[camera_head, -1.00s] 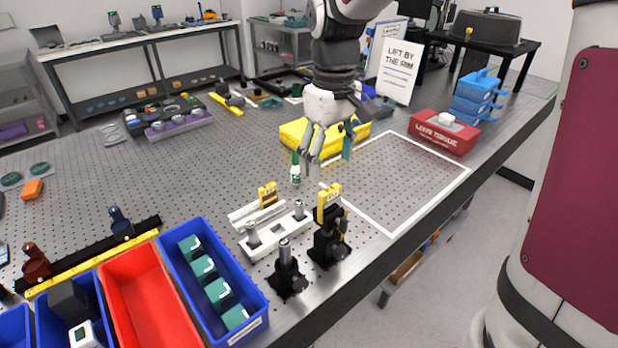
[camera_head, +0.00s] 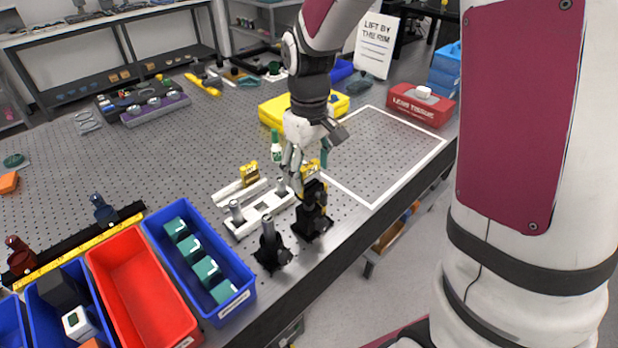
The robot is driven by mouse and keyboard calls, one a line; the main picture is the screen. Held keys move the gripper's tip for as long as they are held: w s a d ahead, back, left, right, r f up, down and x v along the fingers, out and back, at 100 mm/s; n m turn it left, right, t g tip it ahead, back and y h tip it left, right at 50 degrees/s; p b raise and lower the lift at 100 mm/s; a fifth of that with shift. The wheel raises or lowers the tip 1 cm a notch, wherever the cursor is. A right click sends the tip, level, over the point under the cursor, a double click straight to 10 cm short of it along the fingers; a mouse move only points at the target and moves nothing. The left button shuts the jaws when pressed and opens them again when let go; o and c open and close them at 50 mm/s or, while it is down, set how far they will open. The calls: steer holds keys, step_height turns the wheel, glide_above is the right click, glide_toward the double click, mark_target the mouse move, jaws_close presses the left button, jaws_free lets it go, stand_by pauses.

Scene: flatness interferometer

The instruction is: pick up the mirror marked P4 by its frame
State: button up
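My gripper (camera_head: 293,174) points down, just left of a small yellow-framed piece (camera_head: 311,169) on a black post mount (camera_head: 312,215). The fingers overlap part of this piece, so I cannot tell whether they touch it or how far apart they are. A second yellow-framed piece (camera_head: 250,174) stands upright on a white rail, left of my gripper. The markings on both pieces are too small to read, so I cannot tell which is P4.
A white base with posts (camera_head: 260,212) and another black post mount (camera_head: 271,247) stand close by. Blue (camera_head: 245,290) and red bins (camera_head: 140,290) stand front left. A white-outlined area (camera_head: 385,150) is clear.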

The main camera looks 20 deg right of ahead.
steer(key=c, duration=1.2)
steer(key=shift+r, duration=0.1)
